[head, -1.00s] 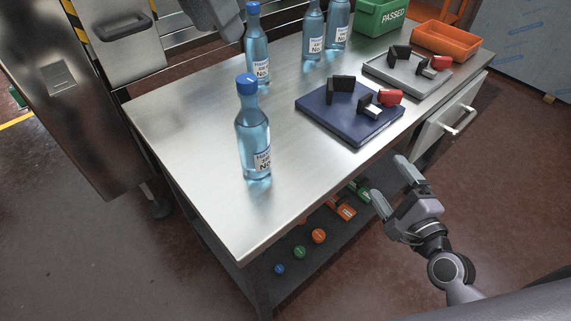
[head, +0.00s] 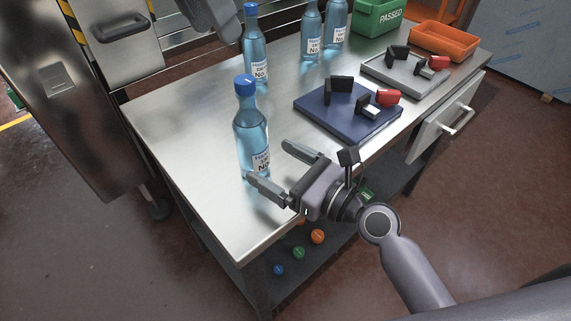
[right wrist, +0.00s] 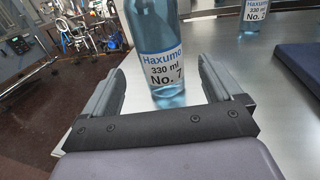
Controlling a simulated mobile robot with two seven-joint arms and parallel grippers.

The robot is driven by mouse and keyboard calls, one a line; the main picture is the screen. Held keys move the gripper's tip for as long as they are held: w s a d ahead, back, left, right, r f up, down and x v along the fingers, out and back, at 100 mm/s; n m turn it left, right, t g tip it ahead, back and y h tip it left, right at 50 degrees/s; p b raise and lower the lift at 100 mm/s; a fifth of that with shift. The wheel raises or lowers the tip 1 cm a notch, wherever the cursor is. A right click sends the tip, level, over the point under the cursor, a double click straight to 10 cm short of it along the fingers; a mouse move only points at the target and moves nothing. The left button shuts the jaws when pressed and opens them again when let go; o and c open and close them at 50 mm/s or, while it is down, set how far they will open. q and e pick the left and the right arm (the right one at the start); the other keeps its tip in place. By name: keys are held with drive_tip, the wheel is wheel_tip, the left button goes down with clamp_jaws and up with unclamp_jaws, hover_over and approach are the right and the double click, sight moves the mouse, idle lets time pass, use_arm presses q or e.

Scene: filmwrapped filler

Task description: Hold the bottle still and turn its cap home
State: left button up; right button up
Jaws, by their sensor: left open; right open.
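The nearest clear blue bottle (head: 251,132) stands upright near the table's left front part, its blue cap (head: 244,85) on its neck. Its label (right wrist: 162,68) reads Haxumo, 330 ml, No. 7 in the right wrist view; the cap is out of that view. My right gripper (head: 267,162) is open low beside the bottle. One fingertip overlaps the bottle's lower edge in the head view. In the right wrist view the bottle shows between the two spread fingers, with gaps on both sides. My left gripper's jaws are not visible.
More capped bottles (head: 255,50) stand behind on the steel table (head: 190,150). A dark blue plate (head: 335,120) and a grey tray (head: 375,72) carry black and red blocks. A green PASSED bin (head: 378,16) and an orange tray (head: 440,42) are at the back. Loose caps (head: 299,252) lie on the lower shelf.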

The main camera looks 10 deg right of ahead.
sight(265, 157)
drive_tip(key=shift+x, duration=3.15)
drive_tip(key=c, duration=1.2)
drive_tip(key=shift+o, duration=0.2)
drive_tip(key=shift+d, duration=0.1)
